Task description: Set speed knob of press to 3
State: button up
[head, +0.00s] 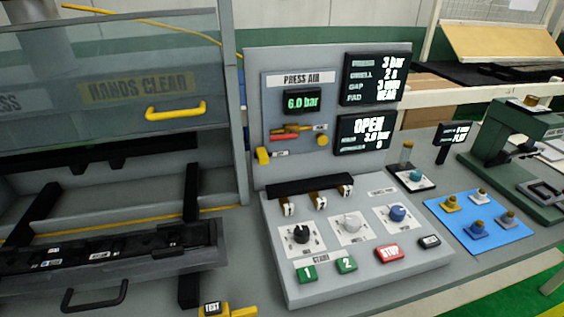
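The press control panel (374,264) slopes toward me in the middle of the head view. It has a black knob (301,234), a white knob (352,221) and a blue knob (397,213) in a row, each on a white labelled plate. The labels and dial numbers are too small to read, so I cannot tell which knob is speed or where each points. The press (110,120) stands at the left behind a clear guard with a yellow handle (175,111). My gripper is not in view.
Green buttons 1 (306,273) and 2 (346,264) and a red STOP button (389,254) sit below the knobs. Several toggles with a black bar (310,186) are above them. An upper display (376,79) reads 3 bar; a lower display (366,134) reads OPEN. A blue mat (465,248) lies right.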

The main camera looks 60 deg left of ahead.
aim_at(397, 213)
jog(key=u, duration=1.85)
